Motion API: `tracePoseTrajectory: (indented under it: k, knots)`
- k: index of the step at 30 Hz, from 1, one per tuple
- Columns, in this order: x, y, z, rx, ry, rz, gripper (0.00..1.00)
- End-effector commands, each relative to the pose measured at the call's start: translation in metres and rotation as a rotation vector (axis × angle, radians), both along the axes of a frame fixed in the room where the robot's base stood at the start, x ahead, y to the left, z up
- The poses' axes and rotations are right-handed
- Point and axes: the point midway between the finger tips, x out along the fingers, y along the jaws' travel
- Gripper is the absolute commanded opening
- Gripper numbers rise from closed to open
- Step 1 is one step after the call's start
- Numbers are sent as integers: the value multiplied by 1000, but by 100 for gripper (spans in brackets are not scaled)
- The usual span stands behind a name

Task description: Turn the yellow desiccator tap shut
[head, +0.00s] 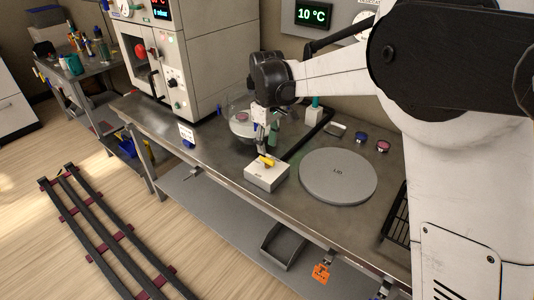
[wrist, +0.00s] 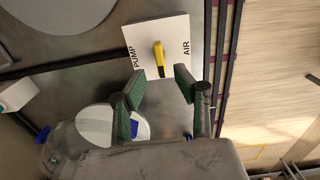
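The yellow tap (head: 267,161) sits on top of a small white box (head: 266,178) near the front edge of the bench. In the wrist view the tap handle (wrist: 160,58) lies between the printed words PUMP on the left and AIR on the right of the box (wrist: 143,35), pointing at neither. My gripper (head: 262,150) is just above and behind the box. In the wrist view my gripper (wrist: 161,86) is open, its two green-padded fingers apart and empty, short of the handle. A clear glass vessel (wrist: 65,148), apparently the desiccator, shows at the lower left, partly hidden by my gripper.
A large grey round lid (head: 338,177) lies right of the box. A big oven-like cabinet (head: 180,60) stands at the back left. A small white sign (head: 186,132) stands left on the bench. A black rack (head: 396,215) is at the right. Bench between sign and box is clear.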

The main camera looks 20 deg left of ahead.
Motion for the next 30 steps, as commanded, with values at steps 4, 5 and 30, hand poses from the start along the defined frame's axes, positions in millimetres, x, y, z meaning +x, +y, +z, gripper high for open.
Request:
tracePoseTrajectory:
  k: [4, 5, 30]
  knots:
    - [0, 0, 30, 0, 0, 0, 29]
    - [0, 0, 35, 0, 0, 0, 29]
    - [-3, -21, 79, 11, -18, -44, 29]
